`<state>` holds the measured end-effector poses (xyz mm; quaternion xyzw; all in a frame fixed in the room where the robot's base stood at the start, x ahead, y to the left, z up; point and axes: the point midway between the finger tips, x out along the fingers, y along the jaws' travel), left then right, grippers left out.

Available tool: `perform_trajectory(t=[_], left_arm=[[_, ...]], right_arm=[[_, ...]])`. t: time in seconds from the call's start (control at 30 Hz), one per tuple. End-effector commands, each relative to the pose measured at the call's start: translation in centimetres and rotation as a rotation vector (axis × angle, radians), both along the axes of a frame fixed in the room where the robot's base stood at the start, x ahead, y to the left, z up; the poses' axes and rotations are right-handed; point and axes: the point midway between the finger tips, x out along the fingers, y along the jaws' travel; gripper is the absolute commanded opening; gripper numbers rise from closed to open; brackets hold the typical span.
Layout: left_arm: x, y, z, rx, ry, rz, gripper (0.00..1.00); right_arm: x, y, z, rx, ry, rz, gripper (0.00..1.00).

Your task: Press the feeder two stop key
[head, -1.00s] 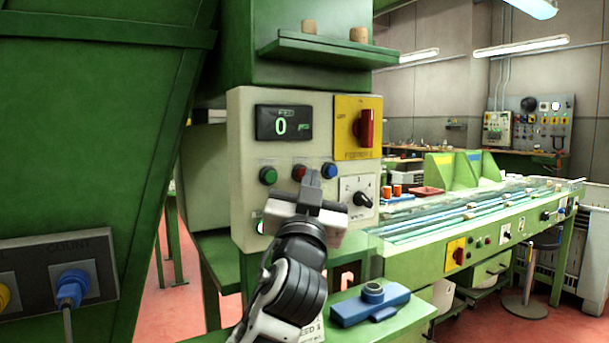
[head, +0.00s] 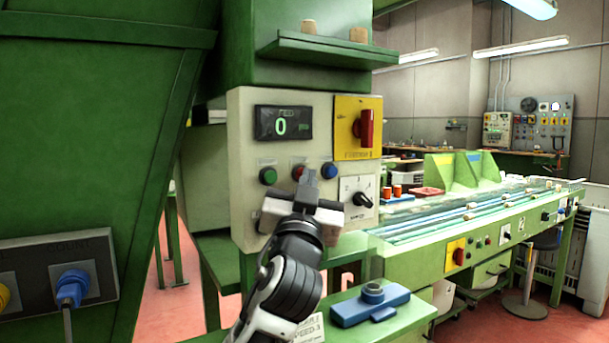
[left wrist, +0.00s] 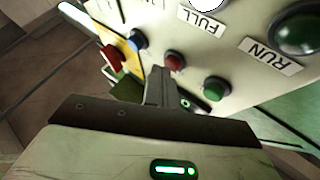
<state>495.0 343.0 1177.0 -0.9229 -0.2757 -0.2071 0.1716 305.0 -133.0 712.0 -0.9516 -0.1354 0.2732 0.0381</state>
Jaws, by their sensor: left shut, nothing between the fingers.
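The feeder panel (head: 245,150) is a cream box with a display (head: 283,123) reading 0. Below it sit a green key (head: 268,175), a red key (head: 298,172) and a blue key (head: 329,170) in a row. The red key also shows in the left wrist view (left wrist: 174,62), just beyond and right of the fingertips. My left gripper (head: 308,178) is shut and empty, its fingertips close to the red key. I cannot tell whether they touch it. My right gripper is not in view.
A yellow plate with a red rotary switch (head: 366,128) and a black selector knob (head: 362,200) are at the panel's right. A green shelf (head: 330,48) with corks juts out above. A blue block (head: 370,305) lies on the green ledge below.

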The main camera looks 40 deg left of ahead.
Motion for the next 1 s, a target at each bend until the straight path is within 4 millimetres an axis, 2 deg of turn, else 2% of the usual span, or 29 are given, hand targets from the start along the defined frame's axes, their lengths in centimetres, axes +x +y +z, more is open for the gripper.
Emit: perform_trajectory(t=[0.4, 0.77, 1.0], left_arm=[[-0.6, -1.4, -0.1, -0.002, 0.0, 0.001, 0.0], [-0.7, -1.7, -0.1, -0.001, 0.001, 0.0, 0.0], [-1.5, -3.7, -0.1, -0.002, -0.001, -0.004, 0.0]], right_arm=[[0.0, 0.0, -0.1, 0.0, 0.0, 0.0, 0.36], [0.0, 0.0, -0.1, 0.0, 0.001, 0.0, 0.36], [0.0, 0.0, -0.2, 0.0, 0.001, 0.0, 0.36]])
